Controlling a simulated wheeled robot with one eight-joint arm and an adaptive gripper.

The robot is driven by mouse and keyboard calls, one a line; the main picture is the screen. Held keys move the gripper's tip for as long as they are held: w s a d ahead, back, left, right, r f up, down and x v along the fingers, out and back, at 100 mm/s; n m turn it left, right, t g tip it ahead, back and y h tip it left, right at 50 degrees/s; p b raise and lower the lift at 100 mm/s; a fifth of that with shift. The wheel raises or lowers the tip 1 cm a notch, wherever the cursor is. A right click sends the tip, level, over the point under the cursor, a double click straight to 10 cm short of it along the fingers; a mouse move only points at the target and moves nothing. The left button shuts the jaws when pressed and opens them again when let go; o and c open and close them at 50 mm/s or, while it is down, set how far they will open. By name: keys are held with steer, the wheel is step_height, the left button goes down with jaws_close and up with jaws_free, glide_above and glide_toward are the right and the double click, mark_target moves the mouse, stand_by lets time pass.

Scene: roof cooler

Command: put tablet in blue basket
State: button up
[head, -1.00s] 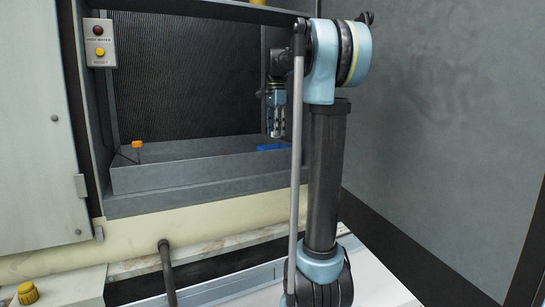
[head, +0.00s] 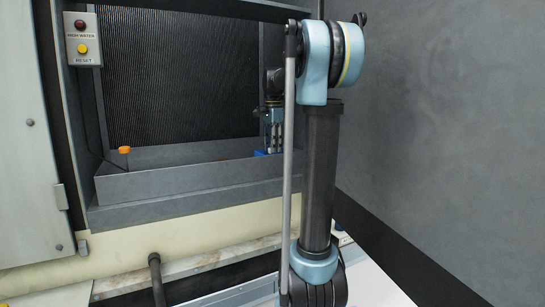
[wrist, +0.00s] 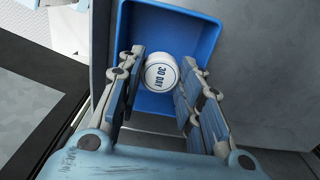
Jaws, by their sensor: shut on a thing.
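The tablet (wrist: 161,72) is a round white puck marked "30 DAY", seen in the wrist view. My gripper (wrist: 156,74) is shut on it, with a finger at each side. The blue basket (wrist: 203,40) lies beneath and around the tablet in that view; whether the tablet touches its floor I cannot tell. In the head view my gripper (head: 274,148) points down at the basket (head: 260,153), of which only a small blue part shows. The tablet cannot be made out there.
A grey trough (head: 180,178) runs below a dark ribbed panel (head: 180,80). An orange float (head: 125,150) stands at the trough's left. A box with a red lamp and a yellow reset button (head: 83,38) hangs at upper left. A grey wall (head: 440,110) stands at right.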

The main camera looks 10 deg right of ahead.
steer(key=shift+f, duration=1.8)
steer(key=o, duration=0.7)
steer(key=shift+f, duration=0.1)
step_height(320, 180, up, 12)
steer(key=shift+r, duration=0.15)
